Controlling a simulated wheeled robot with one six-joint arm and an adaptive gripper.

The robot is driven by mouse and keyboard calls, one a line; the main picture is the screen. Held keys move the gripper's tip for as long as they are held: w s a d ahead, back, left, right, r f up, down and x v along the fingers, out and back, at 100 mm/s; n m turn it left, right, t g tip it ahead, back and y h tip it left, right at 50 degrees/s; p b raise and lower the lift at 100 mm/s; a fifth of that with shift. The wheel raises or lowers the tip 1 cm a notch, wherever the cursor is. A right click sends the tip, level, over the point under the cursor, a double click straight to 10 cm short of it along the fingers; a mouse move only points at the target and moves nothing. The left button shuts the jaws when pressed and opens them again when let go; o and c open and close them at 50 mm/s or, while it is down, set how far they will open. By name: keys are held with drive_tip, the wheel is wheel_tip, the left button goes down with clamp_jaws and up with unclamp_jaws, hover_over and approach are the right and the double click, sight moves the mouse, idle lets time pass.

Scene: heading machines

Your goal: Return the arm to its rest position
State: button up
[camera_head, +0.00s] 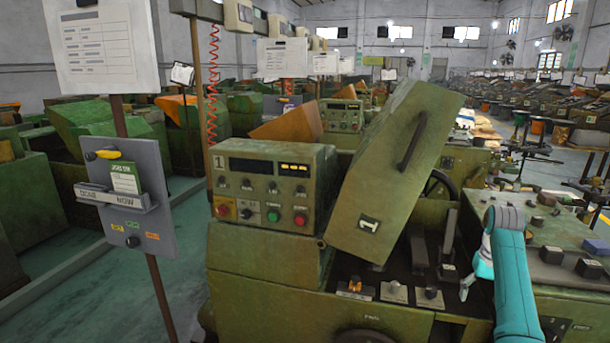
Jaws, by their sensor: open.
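My teal arm rises at the right of the head view, in front of the green heading machine (255,290). My gripper (466,289) is the small pale part at the arm's left end, just above the machine's dark recess. It is small in view, open, and no object shows in it. I cannot tell whether it touches anything there. The machine's green cover (385,185), marked 1 and with a dark handle, stands tilted up to the left of my arm. The control box (270,187) with buttons and displays is further left.
Several small levers and switches (395,291) sit on the machine's front deck. Dark blocks (551,254) stand on the deck right of my arm. A grey job-card panel (125,195) on a post stands at left. More machines fill the hall behind. Open floor (70,290) shows at left.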

drive_tip(key=s+a+f+t+h, duration=0.15)
drive_tip(key=s+a+f, duration=0.3)
drive_tip(key=f, duration=0.85)
drive_tip(key=s+a+f+t+y, duration=0.1)
drive_tip(key=s+a+f+t, duration=0.3)
drive_tip(key=f, duration=0.8)
drive_tip(key=s+a+f+n+t, duration=0.1)
drive_tip(key=s+a+f, duration=0.45)
drive_tip(key=s, duration=0.25)
drive_tip(key=s+a+f+n+t, duration=0.1)
drive_tip(key=s+a+f, duration=0.45)
drive_tip(key=s, duration=0.35)
drive_tip(key=s+a+r+t, duration=0.2)
drive_tip(key=s+a+r, duration=0.15)
drive_tip(key=s, duration=0.65)
drive_tip(key=s+a+r+t, duration=0.2)
drive_tip(key=s+r, duration=0.2)
drive_tip(key=s, duration=0.6)
drive_tip(key=s+a+r+t, duration=0.1)
drive_tip(key=s+r, duration=0.6)
drive_tip(key=r, duration=0.3)
drive_tip(key=s+a+r+n+t, duration=0.1)
drive_tip(key=s+a+r+t, duration=0.1)
drive_tip(key=s+r, duration=0.5)
wheel_tip(320, 180, up, 4)
drive_tip(key=shift+s+r, duration=0.1)
drive_tip(key=shift+s, duration=0.15)
